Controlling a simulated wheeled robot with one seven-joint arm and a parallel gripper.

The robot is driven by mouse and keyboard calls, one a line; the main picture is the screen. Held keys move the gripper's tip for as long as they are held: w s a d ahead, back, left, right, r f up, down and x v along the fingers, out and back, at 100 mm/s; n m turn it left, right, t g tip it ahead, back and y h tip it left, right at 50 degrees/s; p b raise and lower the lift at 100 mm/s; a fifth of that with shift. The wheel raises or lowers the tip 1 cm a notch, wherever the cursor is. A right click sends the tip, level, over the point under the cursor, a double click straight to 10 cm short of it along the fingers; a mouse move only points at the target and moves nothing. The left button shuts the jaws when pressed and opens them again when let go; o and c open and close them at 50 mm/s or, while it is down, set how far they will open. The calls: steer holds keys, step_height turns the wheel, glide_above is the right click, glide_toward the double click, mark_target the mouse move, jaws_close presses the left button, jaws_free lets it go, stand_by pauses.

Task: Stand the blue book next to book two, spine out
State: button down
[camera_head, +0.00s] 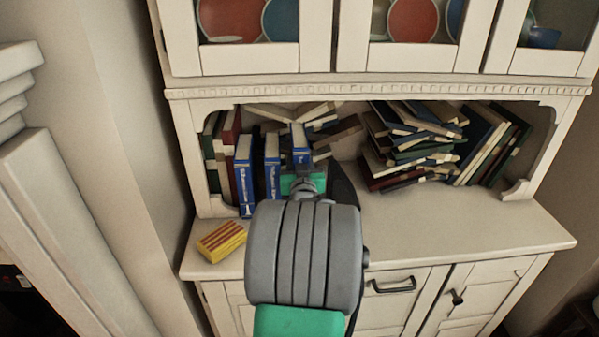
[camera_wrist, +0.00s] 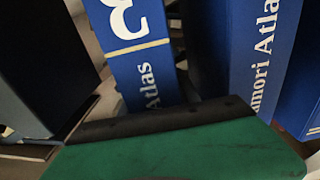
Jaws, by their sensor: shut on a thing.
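The blue book (camera_head: 301,147) is upright at the end of my gripper (camera_head: 302,174), its spine facing out. In the wrist view the blue book (camera_wrist: 133,55) shows a white 3 and the word Atlas on its spine. My gripper is shut on it, though the fingertips are mostly hidden. Book two (camera_head: 272,166), apparently the middle blue volume, stands upright just left of it with a narrow gap; it also shows in the wrist view (camera_wrist: 264,65). Another matching blue volume (camera_head: 243,175) stands further left, spine out. My wrist hides the held book's bottom.
Dark and red books (camera_head: 222,150) stand at the niche's left end. Piled, tilted books (camera_head: 405,140) fill the right, and loose books (camera_head: 330,130) lie behind the held one. A yellow striped block (camera_head: 221,242) sits on the front left counter (camera_head: 460,232); the right counter is clear.

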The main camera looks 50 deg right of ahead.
steer(key=shift+s+f, duration=0.1)
steer(key=shift+f, duration=1.1)
steer(key=c, duration=1.3)
jaws_free()
steer(key=shift+f+b, duration=0.2)
steer(key=shift+b, duration=0.15)
steer(key=shift+c, duration=0.2)
steer(key=o, duration=0.5)
steer(key=shift+c, duration=0.2)
steer(key=shift+r, duration=0.1)
steer(key=v, duration=1.2)
steer(key=shift+r, duration=0.1)
